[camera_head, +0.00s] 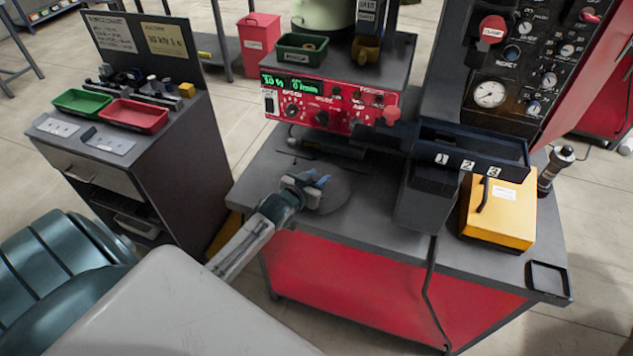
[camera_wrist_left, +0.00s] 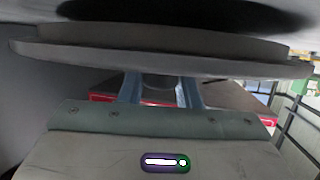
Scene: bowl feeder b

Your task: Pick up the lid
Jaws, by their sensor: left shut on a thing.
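The lid (camera_head: 338,192) is a wide, flat grey disc at the middle of the head view, hard to tell from the grey bench top behind it. My left gripper (camera_head: 315,183) is over the disc, its blue fingers shut on the lid. In the left wrist view the lid (camera_wrist_left: 150,55) spans nearly the full width as a thick rim. The blue fingers of the left gripper (camera_wrist_left: 160,90) stand either side of a round grey part below that rim. The exact gap between lid and bench top is unclear. My right gripper is out of view.
A red control box (camera_head: 330,103) stands behind the lid. A black chute marked 1, 2, 3 (camera_head: 470,150) and a yellow box (camera_head: 498,212) are to the right. A side cabinet with a green tray (camera_head: 82,102) and a red tray (camera_head: 133,116) stands left.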

